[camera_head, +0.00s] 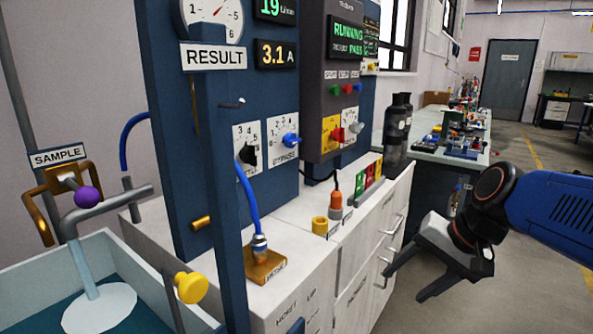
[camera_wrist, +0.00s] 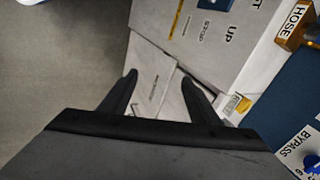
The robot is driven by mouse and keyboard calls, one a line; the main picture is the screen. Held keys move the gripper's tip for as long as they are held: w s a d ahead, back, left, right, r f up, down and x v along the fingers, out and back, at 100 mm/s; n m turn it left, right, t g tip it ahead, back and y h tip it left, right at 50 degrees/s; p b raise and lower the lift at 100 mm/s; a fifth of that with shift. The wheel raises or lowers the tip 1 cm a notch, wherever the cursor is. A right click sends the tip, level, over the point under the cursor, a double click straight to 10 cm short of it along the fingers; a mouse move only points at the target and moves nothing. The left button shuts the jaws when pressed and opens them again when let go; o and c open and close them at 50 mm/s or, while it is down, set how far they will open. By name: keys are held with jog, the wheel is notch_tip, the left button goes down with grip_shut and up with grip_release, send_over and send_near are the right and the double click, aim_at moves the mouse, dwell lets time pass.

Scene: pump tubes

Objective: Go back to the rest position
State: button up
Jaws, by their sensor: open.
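My gripper (camera_head: 405,280) is at the right of the head view, on the end of my blue and black arm. Its two fingers are spread apart with nothing between them. It hangs in the air over the aisle, in front of the white drawer cabinet (camera_head: 355,285). In the wrist view my gripper (camera_wrist: 160,85) also shows two dark, separated fingers with the cabinet front beyond them. The blue test panel (camera_head: 210,130) stands left of my gripper and apart from it. Its screen (camera_head: 348,37) reads RUNNING and PASS.
A blue hose (camera_head: 248,200) ends at a brass block (camera_head: 266,265) on the cabinet top. A sink (camera_head: 40,262) with a SAMPLE spout (camera_head: 88,278) is at the left. Dark bottles (camera_head: 398,130) stand behind the cabinet. A cluttered bench (camera_head: 425,150) is farther back. Floor (camera_head: 545,215) is clear at the right.

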jog(key=s+d+f+n+h, duration=0.2)
jog(key=s+d+f, duration=0.1)
jog(key=s, duration=0.2)
jog(key=s+d+f+n+t+h, duration=0.1)
jog(key=s+d+f+n+h, duration=0.1)
jog(key=s, duration=0.3)
jog(key=shift+d+f+n, duration=0.45)
jog(key=shift+f+n, duration=0.35)
jog(key=shift+f, duration=0.1)
dwell(3.0)
jog(key=w+a+r+m+g+y, duration=0.1)
jog(key=w+a+r+m+y, duration=0.45)
jog(key=w, duration=0.55)
jog(key=m+t+y, duration=0.7)
jog(key=m+y, duration=0.2)
jog(key=m, duration=0.5)
send_near(362, 127)
jog(key=x, duration=1)
jog(key=shift+a, duration=0.3)
